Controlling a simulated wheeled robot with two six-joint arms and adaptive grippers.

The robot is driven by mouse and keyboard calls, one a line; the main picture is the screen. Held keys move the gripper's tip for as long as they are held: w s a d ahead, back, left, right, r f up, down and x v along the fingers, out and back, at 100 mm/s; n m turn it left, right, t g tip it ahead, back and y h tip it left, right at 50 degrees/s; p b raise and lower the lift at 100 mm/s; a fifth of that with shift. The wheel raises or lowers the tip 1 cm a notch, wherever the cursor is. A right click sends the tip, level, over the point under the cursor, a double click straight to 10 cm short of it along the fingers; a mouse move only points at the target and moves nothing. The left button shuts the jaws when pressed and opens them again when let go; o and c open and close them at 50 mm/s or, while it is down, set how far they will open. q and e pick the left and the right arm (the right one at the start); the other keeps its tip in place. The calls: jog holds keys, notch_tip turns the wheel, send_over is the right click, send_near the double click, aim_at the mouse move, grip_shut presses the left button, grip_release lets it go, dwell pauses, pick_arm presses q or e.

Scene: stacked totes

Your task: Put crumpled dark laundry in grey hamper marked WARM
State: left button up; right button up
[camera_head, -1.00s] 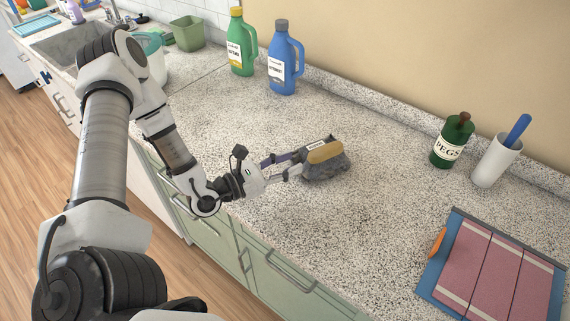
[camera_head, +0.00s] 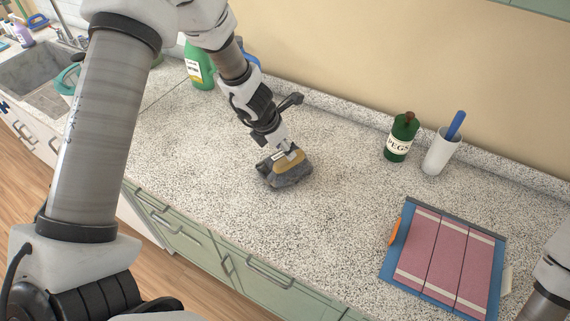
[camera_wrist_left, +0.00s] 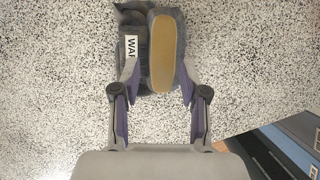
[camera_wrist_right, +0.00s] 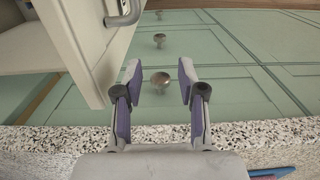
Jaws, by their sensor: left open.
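A dark grey, crumpled-looking lump (camera_head: 291,177) sits on the counter in the head view; it also shows in the left wrist view (camera_wrist_left: 176,20). A tan oval piece (camera_wrist_left: 163,52) lies over it. Beside the oval is a white label (camera_wrist_left: 131,47) reading "WAR", its end cut off, on a dark grey surface. I cannot tell where laundry ends and hamper begins. My left gripper (camera_wrist_left: 160,76) is open, pointing down, its fingertips either side of the oval's near end. Contact is unclear. My right gripper (camera_wrist_right: 159,77) is open and empty, by the cabinet fronts.
A green PEGS bottle (camera_head: 402,137), a white cup (camera_head: 440,152) and a blue-edged pink striped board (camera_head: 440,258) stand or lie to the right. A green jug (camera_head: 199,68) is behind my left arm. A cabinet knob (camera_wrist_right: 160,81) shows between my right fingers. Counter around the lump is clear.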

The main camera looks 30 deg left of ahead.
aim_at(285, 163)
pick_arm(q)
jog(key=b+x, duration=0.1)
jog(key=x, duration=0.2)
jog(key=b+x, duration=0.1)
jog(key=x, duration=0.2)
jog(key=shift+s+d+b, duration=0.15)
jog(key=shift+s+b, duration=0.05)
jog(key=shift+b, duration=0.1)
jog(key=shift+w+f, duration=0.15)
grip_shut()
